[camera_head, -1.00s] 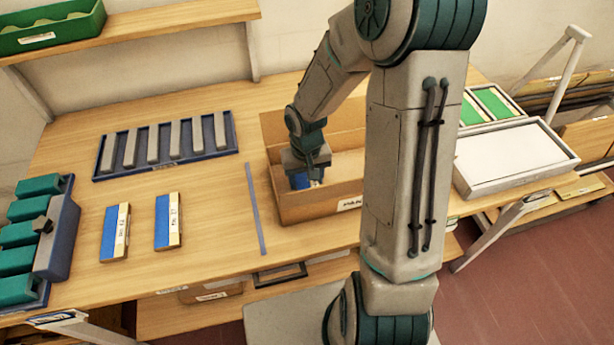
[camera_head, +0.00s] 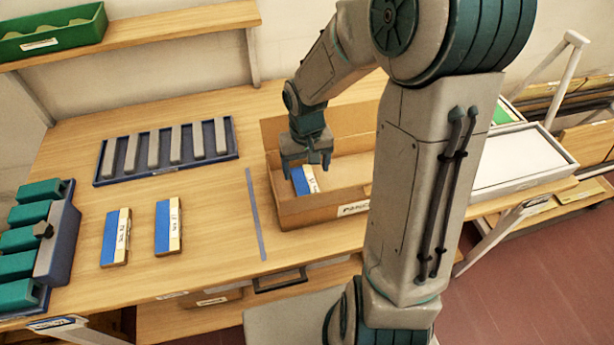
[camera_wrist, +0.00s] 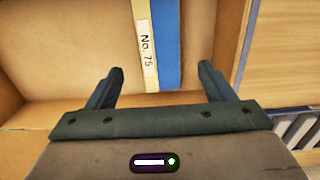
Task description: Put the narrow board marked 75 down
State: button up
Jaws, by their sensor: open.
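The narrow board marked 75 (camera_head: 305,180), blue with a cream label strip, lies inside the cardboard box (camera_head: 318,207), near its left end. In the wrist view the board (camera_wrist: 165,45) reads "No. 75" and lies beyond and between my fingertips. My gripper (camera_head: 308,160) is above the board inside or just over the box, its fingers apart and empty. In the wrist view my gripper (camera_wrist: 160,80) shows a clear gap on both sides of the board.
Two similar blue and cream boards (camera_head: 116,237) (camera_head: 168,227) lie on the table left of a grey strip (camera_head: 255,213). A blue rack (camera_head: 165,170) of grey bars lies behind them. Teal blocks (camera_head: 35,215) stand at far left. A white-topped tray (camera_head: 520,160) is at right.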

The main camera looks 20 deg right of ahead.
jog(key=s+d+r+t, duration=0.1)
jog(key=s+r+t, duration=0.2)
jog(key=s+r, duration=1.1)
jog(key=shift+s+d+r, duration=0.2)
jog(key=shift+d+r, duration=0.15)
jog(key=shift+r, duration=0.05)
